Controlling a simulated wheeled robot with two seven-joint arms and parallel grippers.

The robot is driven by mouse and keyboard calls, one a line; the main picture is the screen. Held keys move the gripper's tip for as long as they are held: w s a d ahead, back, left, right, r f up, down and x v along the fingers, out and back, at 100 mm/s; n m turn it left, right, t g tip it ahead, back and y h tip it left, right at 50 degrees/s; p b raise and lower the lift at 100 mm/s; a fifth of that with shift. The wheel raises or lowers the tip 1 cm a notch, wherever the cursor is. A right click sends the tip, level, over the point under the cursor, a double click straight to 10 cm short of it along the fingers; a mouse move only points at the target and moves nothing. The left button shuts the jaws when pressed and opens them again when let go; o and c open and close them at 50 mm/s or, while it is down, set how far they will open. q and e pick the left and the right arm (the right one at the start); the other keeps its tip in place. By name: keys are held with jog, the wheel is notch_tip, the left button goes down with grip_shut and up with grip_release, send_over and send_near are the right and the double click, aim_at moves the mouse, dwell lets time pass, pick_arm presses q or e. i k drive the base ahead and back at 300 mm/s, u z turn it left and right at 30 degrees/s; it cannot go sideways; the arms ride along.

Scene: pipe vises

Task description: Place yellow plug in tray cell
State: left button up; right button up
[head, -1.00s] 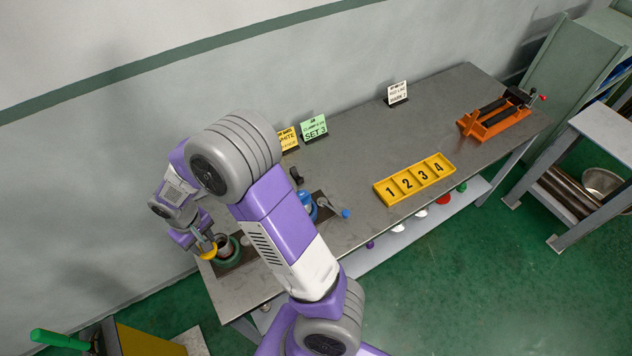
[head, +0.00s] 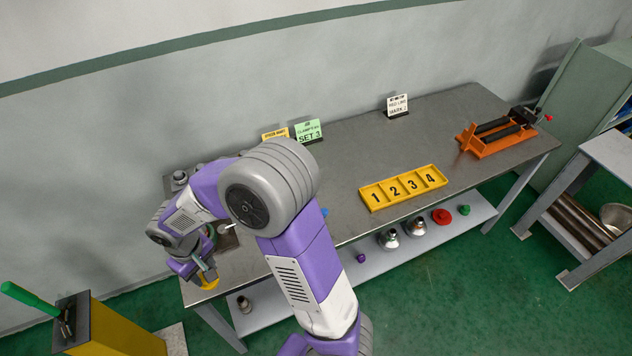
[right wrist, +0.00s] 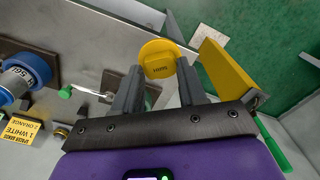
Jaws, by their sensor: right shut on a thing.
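In the head view the plug (head: 209,284) shows below my right gripper (head: 203,272), at the bench's left front edge. The yellow tray (head: 410,197) lies on the bench to the right, well apart from the plug. Its row of cells is numbered 1 to 4, and the cells look empty. My left gripper is not in view.
My right arm hides part of the bench's left end. An orange vise (head: 497,142) stands at the bench's far right. Sign cards (head: 397,105) stand along the back. A yellow stand with a green handle (head: 35,304) is at lower left. The bench around the tray is clear.

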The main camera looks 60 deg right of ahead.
aim_at(394, 191)
jog(key=u, duration=2.2)
jog(key=k, duration=2)
jog(key=z, duration=2.8)
